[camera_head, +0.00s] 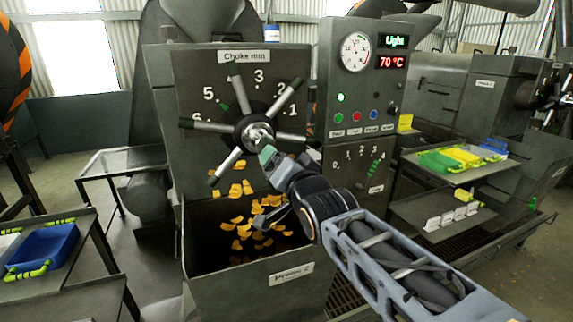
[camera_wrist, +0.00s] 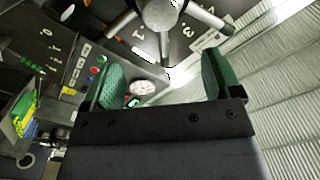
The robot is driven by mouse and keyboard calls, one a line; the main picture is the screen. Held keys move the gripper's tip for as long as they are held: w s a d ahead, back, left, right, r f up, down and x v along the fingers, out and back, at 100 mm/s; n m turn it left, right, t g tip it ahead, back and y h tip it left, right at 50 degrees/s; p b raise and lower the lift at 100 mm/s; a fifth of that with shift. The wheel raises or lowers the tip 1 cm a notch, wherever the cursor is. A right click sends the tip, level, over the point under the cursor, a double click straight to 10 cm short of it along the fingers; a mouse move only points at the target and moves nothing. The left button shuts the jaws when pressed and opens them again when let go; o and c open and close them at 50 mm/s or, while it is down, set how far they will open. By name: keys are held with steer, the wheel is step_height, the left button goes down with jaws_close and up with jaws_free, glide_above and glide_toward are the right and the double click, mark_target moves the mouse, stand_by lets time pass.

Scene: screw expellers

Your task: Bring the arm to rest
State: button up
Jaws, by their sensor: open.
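My gripper (camera_wrist: 160,80) is open, its two green-padded fingers wide apart with nothing between them in the wrist view. In the head view my gripper (camera_head: 272,165) is at the end of my outstretched arm, just below the hub of the spoked choke handwheel (camera_head: 258,133). The handwheel also shows beyond the fingers at the top of the wrist view (camera_wrist: 160,14). I cannot tell whether a finger touches the wheel. Part of the gripper is hidden behind my wrist in the head view.
Orange flakes (camera_head: 240,230) lie in and fall into the hopper bin (camera_head: 262,290) below the wheel. A control panel (camera_head: 362,85) with a gauge reads "Light" and 70 °C. Side tables with a blue tray (camera_head: 42,247) at left and green and yellow trays (camera_head: 440,161) at right flank the machine.

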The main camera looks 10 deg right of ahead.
steer(key=shift+a, duration=0.1)
stand_by(0.3)
steer(key=s+d+f+n+g+h, duration=0.1)
steer(key=s+f+n+g, duration=0.1)
steer(key=f+g, duration=0.35)
steer(key=s+d+f+n+g+h, duration=0.1)
steer(key=s+d+f+n+g, duration=0.15)
steer(key=f, duration=0.65)
steer(key=s+d+f+n+g+h+p, duration=0.1)
steer(key=s+d+f+g, duration=0.3)
steer(key=s, duration=0.7)
step_height(320, 180, down, 4)
steer(key=shift+s+f+g+p, duration=0.15)
steer(key=shift+s+g+p, duration=0.15)
steer(key=shift+g+p, duration=0.55)
